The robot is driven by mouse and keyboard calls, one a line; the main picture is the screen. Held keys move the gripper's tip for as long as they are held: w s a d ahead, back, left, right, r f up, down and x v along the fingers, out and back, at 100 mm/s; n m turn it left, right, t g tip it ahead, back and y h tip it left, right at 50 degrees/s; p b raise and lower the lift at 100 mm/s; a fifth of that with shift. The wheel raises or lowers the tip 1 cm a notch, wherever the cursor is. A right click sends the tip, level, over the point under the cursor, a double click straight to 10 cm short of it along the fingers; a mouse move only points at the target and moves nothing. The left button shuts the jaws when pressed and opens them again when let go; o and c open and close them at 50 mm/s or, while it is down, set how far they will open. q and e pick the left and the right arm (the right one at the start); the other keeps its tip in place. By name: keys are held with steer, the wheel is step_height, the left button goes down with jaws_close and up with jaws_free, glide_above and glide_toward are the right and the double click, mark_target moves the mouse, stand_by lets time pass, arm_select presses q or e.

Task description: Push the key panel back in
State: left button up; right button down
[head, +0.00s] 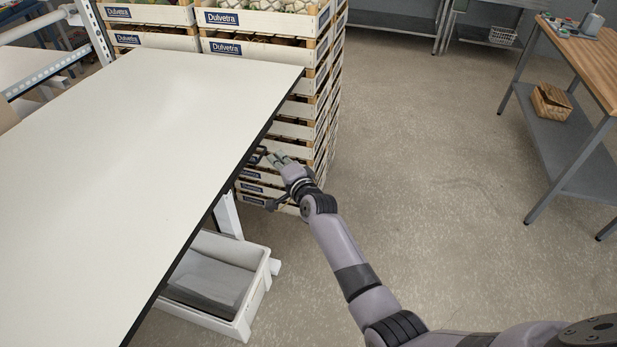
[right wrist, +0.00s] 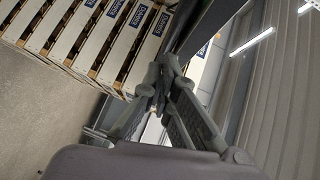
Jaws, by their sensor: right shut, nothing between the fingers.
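I cannot make out the key panel in either view; it may be hidden under the table top or by my gripper. The white table top (head: 150,130) has a dark edge along its right side. My right gripper (head: 268,156) is at that edge, near its far half, with the stacked crates behind it. In the right wrist view the fingers of my right gripper (right wrist: 157,80) come together with nothing between them, close to a dark bar (right wrist: 205,22). I cannot tell whether they touch it. My left gripper is in neither view.
Tall stacks of wooden crates (head: 262,47) stand beyond the table's far end. A white bin (head: 247,312) with grey contents is under the table's right edge. A workbench (head: 590,60) with a lower shelf stands at right. The floor (head: 430,150) between is clear.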

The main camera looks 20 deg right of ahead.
steer(key=d+v, duration=0.2)
steer(key=v, duration=0.9)
steer(key=s+f+n+g+b, duration=0.1)
steer(key=s+f+n+g, duration=0.2)
steer(key=s+f, duration=0.65)
steer(key=s+f+n+g+h, duration=0.1)
steer(key=s+f+n+g, duration=0.2)
steer(key=f, duration=1.2)
steer(key=s+f+n+g+b, duration=0.1)
steer(key=s+f+n+g, duration=0.1)
steer(key=s+f, duration=0.8)
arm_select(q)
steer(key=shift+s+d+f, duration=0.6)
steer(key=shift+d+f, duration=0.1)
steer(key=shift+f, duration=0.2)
arm_select(e)
steer(key=s+d+f+n+g, duration=0.2)
steer(key=s+f, duration=0.4)
steer(key=s, duration=0.4)
steer(key=s+d+f+n+g+h, duration=0.1)
steer(key=s+d+f+n+g, duration=0.1)
steer(key=s+f, duration=0.4)
steer(key=s+d+f+n+g+h, duration=0.1)
steer(key=s+d+f+n+g, duration=0.2)
steer(key=s, duration=1.3)
step_height(320, 180, down, 4)
steer(key=shift+s+d+r+n, duration=0.15)
steer(key=shift+d+r+n, duration=0.05)
steer(key=shift+d+n, duration=0.6)
